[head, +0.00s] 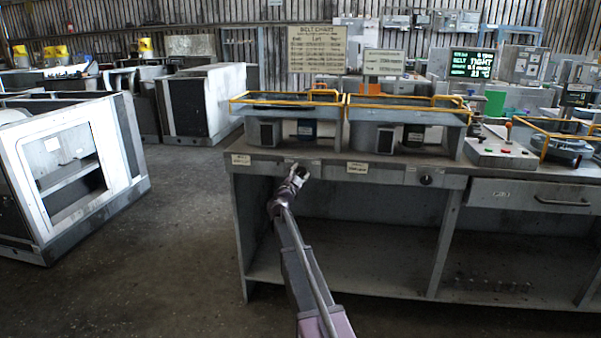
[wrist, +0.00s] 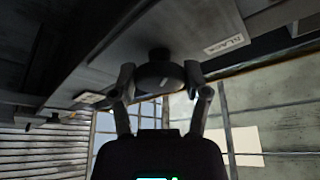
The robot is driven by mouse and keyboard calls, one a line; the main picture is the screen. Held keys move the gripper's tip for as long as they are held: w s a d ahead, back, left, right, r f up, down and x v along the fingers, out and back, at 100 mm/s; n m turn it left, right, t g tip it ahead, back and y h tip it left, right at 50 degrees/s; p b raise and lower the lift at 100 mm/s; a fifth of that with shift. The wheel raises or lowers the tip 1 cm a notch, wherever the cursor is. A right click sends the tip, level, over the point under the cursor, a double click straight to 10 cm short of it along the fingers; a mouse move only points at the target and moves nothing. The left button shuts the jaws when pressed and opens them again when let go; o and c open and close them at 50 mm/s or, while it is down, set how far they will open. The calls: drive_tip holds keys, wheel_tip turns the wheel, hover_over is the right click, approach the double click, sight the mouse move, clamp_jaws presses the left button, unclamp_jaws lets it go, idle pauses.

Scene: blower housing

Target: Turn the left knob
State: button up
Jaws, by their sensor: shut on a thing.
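The left knob (wrist: 160,76) is a dark round knob with a pale mark on its face, on the front panel of the grey bench. My gripper (wrist: 159,80) has one finger on each side of it in the wrist view and is shut on its rim. In the head view my gripper (head: 298,171) is at the bench's front panel, between two pale labels, and hides the left knob there. The right knob (head: 426,180) is dark and sits farther right on the same panel. A dark knob (wrist: 55,118) also shows at the left of the wrist view.
The bench front (head: 300,167) has open shelves below and a drawer (head: 530,197) at right. Two yellow-railed housings (head: 285,108) stand on top. A white-framed cabinet (head: 70,170) stands at left, with clear floor between. A green-text screen (head: 472,63) reads "BELT TIGHT".

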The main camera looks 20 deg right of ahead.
idle(0.4)
drive_tip(key=o, duration=1.1)
drive_tip(key=shift+o, duration=0.2)
